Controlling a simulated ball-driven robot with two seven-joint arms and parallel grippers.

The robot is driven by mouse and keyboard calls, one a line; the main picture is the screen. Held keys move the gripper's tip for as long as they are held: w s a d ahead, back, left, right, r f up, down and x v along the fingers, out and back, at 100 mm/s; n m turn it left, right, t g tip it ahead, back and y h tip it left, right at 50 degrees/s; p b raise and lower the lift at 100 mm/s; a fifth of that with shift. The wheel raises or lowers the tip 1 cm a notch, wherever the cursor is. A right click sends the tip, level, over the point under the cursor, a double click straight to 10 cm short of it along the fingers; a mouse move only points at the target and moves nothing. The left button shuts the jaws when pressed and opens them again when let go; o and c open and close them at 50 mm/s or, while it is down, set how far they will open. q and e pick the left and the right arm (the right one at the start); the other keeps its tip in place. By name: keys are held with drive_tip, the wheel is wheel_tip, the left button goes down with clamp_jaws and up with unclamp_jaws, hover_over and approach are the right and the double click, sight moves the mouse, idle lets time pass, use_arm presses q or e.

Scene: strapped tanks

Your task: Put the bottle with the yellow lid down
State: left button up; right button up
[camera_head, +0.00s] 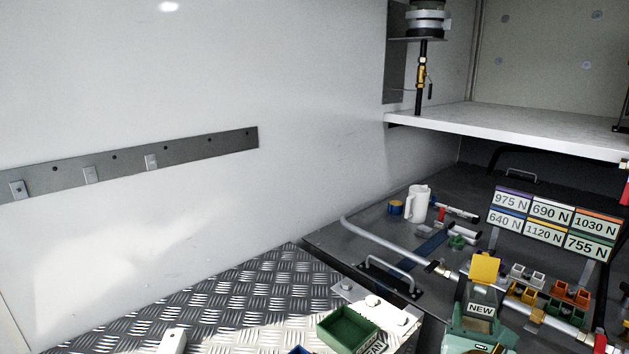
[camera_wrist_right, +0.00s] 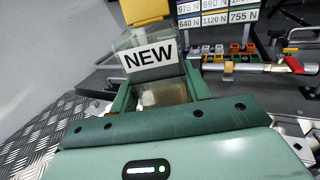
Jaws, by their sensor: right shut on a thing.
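The bottle with the yellow lid (camera_head: 481,291) is at the lower right of the head view, upright, with a white NEW label. It also shows in the right wrist view (camera_wrist_right: 150,58), a clear body with the yellow lid (camera_wrist_right: 145,10) at the top. My green right gripper (camera_head: 480,325) is shut on the bottle's lower part, with one finger on each side. The bottle's base is hidden by the gripper, so I cannot tell whether it touches anything. My left gripper is not in view.
A green tray (camera_head: 347,331) sits on a pale plate at the bottom centre. Tread-plate floor (camera_head: 230,300) lies to its left. A white shelf (camera_head: 510,130) overhangs behind.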

drive_tip(key=s+a+f+n+y+b, duration=0.1)
drive_tip(key=s+a+f+y+b, duration=0.1)
drive_tip(key=s+f+b, duration=0.3)
drive_tip(key=s+a+f+n+t+y+b, duration=0.1)
drive_tip(key=s+a+f+n+y+b, duration=0.1)
drive_tip(key=f+b, duration=0.7)
drive_tip(key=s+a+f+n+y+b, duration=0.2)
drive_tip(key=s+a+f+b, duration=0.4)
drive_tip(key=f, duration=0.3)
drive_tip(key=shift+s+f+t+y+b, duration=0.3)
drive_tip(key=shift+s+y+b, duration=0.4)
drive_tip(key=shift+s, duration=0.1)
drive_tip(key=shift+r, duration=0.1)
drive_tip(key=w+a+r+n+g+y, duration=0.4)
drive_tip(key=a+r+n+y, duration=0.4)
drive_tip(key=a+y, duration=0.3)
drive_tip(key=a+r, duration=0.1)
drive_tip(key=a, duration=0.2)
drive_tip(key=shift+y, duration=0.3)
